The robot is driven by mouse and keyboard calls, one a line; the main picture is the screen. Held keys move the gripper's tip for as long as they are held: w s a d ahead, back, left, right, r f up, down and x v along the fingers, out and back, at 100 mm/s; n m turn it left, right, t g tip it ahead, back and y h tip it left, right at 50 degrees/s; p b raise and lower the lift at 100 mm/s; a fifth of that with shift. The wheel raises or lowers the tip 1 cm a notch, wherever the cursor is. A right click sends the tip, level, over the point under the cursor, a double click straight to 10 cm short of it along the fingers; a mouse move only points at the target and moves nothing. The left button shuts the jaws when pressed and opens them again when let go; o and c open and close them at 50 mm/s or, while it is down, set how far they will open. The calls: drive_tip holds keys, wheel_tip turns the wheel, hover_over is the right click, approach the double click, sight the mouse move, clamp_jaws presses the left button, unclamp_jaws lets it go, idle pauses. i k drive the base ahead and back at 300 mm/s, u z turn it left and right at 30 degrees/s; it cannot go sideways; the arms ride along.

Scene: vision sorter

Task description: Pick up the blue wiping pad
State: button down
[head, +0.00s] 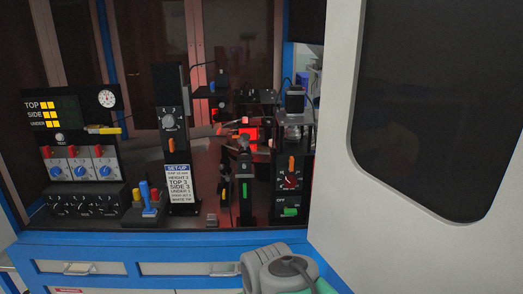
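I cannot clearly make out a blue wiping pad in the head view. A small blue upright piece (147,193) stands in a dark block at the front of the machine deck, with yellow and red parts beside it. It is too small to tell if it is the pad. Grey and teal parts of my arm show at the bottom, right of the middle, in front of the cabinet. My gripper's fingers do not show.
A control panel (77,140) with switches stands at the left. A dark column with a set-up card (178,182) stands right of the blue piece. A large white door (330,215) with a dark window closes off the right. Blue-framed drawers (185,268) lie below the deck.

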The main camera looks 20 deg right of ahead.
sight(148, 211)
drive_tip(key=k, duration=0.65)
drive_tip(key=u, duration=0.6)
drive_tip(key=i, duration=0.75)
drive_tip(key=u, duration=0.8)
drive_tip(key=i, duration=0.95)
drive_tip(key=u, duration=0.05)
